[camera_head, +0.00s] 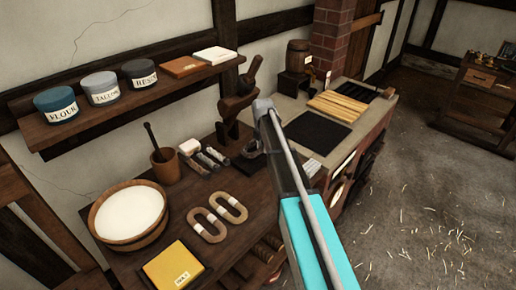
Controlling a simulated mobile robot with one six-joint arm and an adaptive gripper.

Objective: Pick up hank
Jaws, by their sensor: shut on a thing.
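Two tan rope hanks with pale bands lie side by side on the dark wooden bench (190,205). They are the near hank (196,228) and the far hank (222,202). My arm rises from the lower right and ends in a rounded grey joint right of the hanks. I cannot make out my gripper or its fingertips, nor anything in its grasp. No part of my arm touches the two hanks. A small dark object (249,163) beside the arm is partly covered and too unclear to name.
A wooden tub of white stuff (128,215), a brown cup (165,165) and a yellow block (172,266) stand around the hanks. Small cylinders (208,160) lie behind them. A shelf (90,120) with labelled tins overhangs the bench. The straw-strewn floor at right is open.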

